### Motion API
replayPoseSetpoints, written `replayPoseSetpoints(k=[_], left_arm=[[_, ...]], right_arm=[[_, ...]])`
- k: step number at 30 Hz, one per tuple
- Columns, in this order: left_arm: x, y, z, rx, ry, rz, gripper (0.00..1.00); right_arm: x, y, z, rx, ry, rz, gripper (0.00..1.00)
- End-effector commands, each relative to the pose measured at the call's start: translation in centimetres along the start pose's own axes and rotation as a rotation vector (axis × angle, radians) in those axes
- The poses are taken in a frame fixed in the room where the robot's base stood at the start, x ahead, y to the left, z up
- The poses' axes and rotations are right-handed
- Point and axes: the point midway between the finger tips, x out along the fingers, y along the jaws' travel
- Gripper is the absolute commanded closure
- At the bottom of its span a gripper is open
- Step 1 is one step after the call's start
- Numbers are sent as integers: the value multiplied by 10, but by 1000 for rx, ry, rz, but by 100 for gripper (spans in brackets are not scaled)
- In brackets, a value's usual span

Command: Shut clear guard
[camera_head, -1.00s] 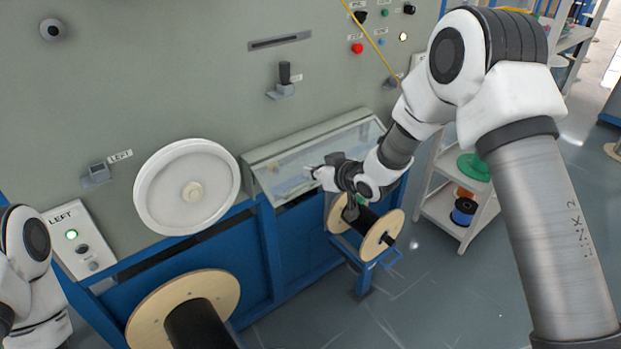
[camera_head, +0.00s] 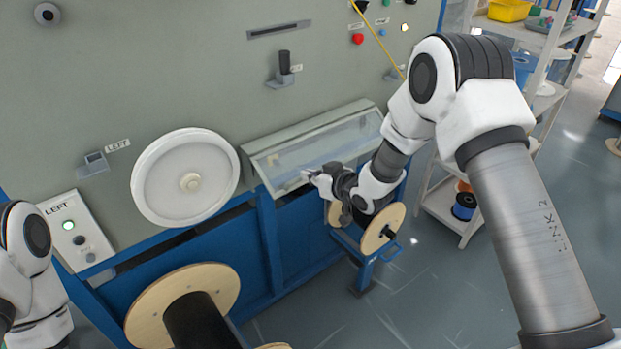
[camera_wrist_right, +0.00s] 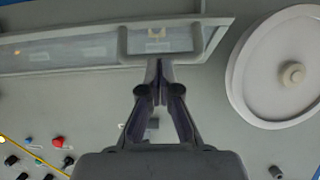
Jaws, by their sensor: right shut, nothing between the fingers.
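The clear guard (camera_head: 325,144) is a long see-through panel in a grey frame on the machine front. It slopes outward and down over a shallow bay; I cannot tell whether its lower edge touches the frame. My right gripper (camera_head: 309,176) is at the guard's lower front edge, left of its middle, shut and empty. In the right wrist view, its fingertips (camera_wrist_right: 159,68) meet in front of a grey bracket-like shape (camera_wrist_right: 122,42) at the guard (camera_wrist_right: 70,51); contact is unclear. My left arm shows at the left edge, its gripper out of view.
A white wheel (camera_head: 185,177) is mounted left of the guard. A wooden-flanged spool (camera_head: 383,230) on a blue stand is close below my right gripper. A larger spool (camera_head: 165,300) stands at the front left. A shelf (camera_head: 440,205) is at the right.

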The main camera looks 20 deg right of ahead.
Motion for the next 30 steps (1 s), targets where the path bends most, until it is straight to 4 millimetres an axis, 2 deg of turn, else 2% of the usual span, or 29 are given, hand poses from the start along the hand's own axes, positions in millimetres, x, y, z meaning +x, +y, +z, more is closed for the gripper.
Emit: replayPoseSetpoints(k=[1,7,11,14,21,30], left_arm=[[9,0,0,0,0,0,63],[24,0,0,0,0,0,63],[47,0,0,0,0,0,63],[72,0,0,0,0,0,63],[147,-1,0,0,0,0,63],[228,-2,0,0,0,0,63]], right_arm=[[3,0,6,1,11,0,100],[6,1,14,0,57,0,100],[12,1,25,-1,116,-1,100],[20,1,37,-2,182,-2,100],[44,2,66,-7,405,-6,100],[77,2,84,-12,686,-10,100]])
